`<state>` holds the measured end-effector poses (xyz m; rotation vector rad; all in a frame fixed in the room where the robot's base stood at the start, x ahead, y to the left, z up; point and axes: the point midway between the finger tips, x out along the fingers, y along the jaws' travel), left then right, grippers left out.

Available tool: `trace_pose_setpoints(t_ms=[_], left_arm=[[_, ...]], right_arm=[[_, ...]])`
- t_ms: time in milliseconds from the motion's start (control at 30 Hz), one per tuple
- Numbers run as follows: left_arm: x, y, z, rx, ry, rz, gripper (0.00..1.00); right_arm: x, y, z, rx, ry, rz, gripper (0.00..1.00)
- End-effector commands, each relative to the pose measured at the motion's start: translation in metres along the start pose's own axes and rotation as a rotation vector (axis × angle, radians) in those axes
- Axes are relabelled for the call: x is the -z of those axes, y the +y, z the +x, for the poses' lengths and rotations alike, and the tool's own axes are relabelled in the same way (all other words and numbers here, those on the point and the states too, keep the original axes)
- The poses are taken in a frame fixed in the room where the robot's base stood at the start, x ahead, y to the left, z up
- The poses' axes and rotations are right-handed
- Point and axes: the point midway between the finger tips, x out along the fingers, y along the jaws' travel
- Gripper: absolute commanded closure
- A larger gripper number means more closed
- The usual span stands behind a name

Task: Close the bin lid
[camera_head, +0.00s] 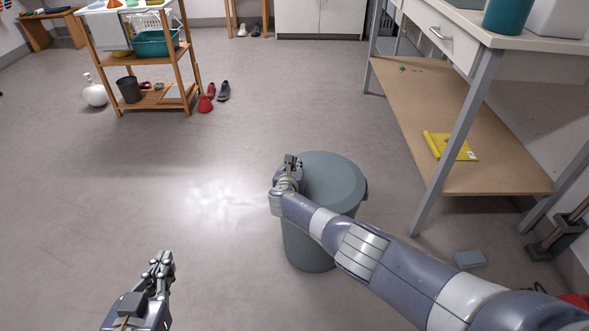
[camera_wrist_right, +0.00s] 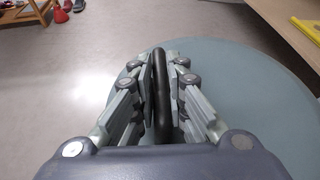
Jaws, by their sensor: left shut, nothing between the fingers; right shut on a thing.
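The grey-green bin (camera_head: 306,250) stands on the floor right of the centre in the head view. Its round lid (camera_head: 335,178) lies over the top of the bin; my arm covers part of the rim, so I cannot tell whether it is fully seated. My right gripper (camera_head: 291,163) is at the lid's left side. In the right wrist view its fingers are shut on the black lid handle (camera_wrist_right: 159,70), with the lid (camera_wrist_right: 245,75) beneath. My left gripper (camera_head: 163,260) is shut and empty, above the floor at the lower left, apart from the bin.
A workbench (camera_head: 462,115) with a low wooden shelf stands right of the bin. A small grey box (camera_head: 469,259) lies on the floor near its leg. A wooden rack (camera_head: 150,98) stands at the back left. The floor left of the bin is clear.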

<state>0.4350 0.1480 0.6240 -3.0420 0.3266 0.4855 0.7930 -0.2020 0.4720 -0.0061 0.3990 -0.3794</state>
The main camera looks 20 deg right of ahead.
Motion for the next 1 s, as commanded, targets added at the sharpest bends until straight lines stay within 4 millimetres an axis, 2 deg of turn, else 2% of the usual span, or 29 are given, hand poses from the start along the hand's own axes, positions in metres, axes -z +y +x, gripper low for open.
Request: trace_pose_setpoints(t_ms=[333,367,400,433,467,1000], left_arm=[[0.0007,0.0002,0.0004,0.000,0.005,0.000,1.00],[0.0007,0.0002,0.0004,0.000,0.005,0.000,1.00],[0.0006,0.0002,0.0004,0.000,0.005,0.000,1.00],[0.0006,0.0002,0.0004,0.000,0.005,0.000,1.00],[0.0006,0.0001,0.0004,0.000,0.005,0.000,1.00],[0.0002,0.0003,0.0001,-0.001,0.003,0.000,1.00]], right_arm=[[0.0061,0.0005,-0.0006,-0.001,0.008,0.000,1.00],[0.0062,0.0005,-0.0006,-0.001,0.008,0.000,0.85],[0.0064,0.0005,-0.0006,-0.001,0.008,0.000,0.76],[0.0064,0.0004,-0.0006,-0.001,0.008,0.000,0.69],[0.0061,0.0004,-0.0005,-0.001,0.008,0.000,0.67],[0.0036,0.0009,-0.0046,-0.002,0.003,0.002,0.67]])
